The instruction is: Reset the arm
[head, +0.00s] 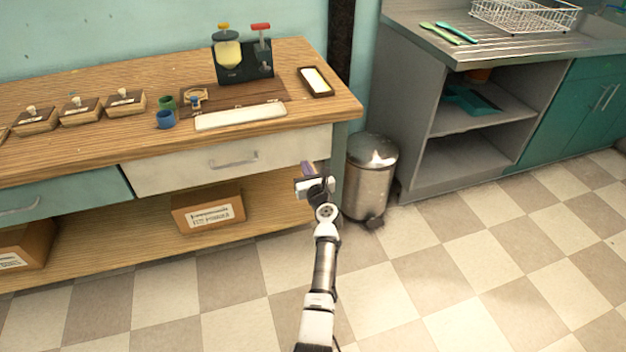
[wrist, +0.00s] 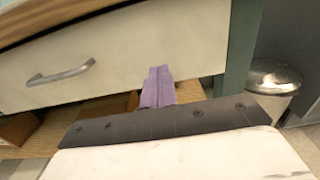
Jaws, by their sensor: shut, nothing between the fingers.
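My gripper (head: 307,168) is on my arm, which reaches up from the bottom of the head view. It hangs in the air in front of the wooden workbench (head: 326,120), below the height of its top and near its right end. Its purple fingers are together with nothing between them. In the wrist view the fingers of my gripper (wrist: 158,86) point towards the white drawer front (wrist: 120,52) and the open shelf below it. I cannot tell the exact gap between the fingertips and the bench.
A metal bin (head: 371,180) stands close to the right of my gripper. A cardboard box (head: 207,208) sits on the lower shelf. Wooden boxes (head: 125,103), a white tray (head: 240,117) and a dark bottle holder (head: 243,68) are on the bench. The checkered floor (head: 480,270) is clear.

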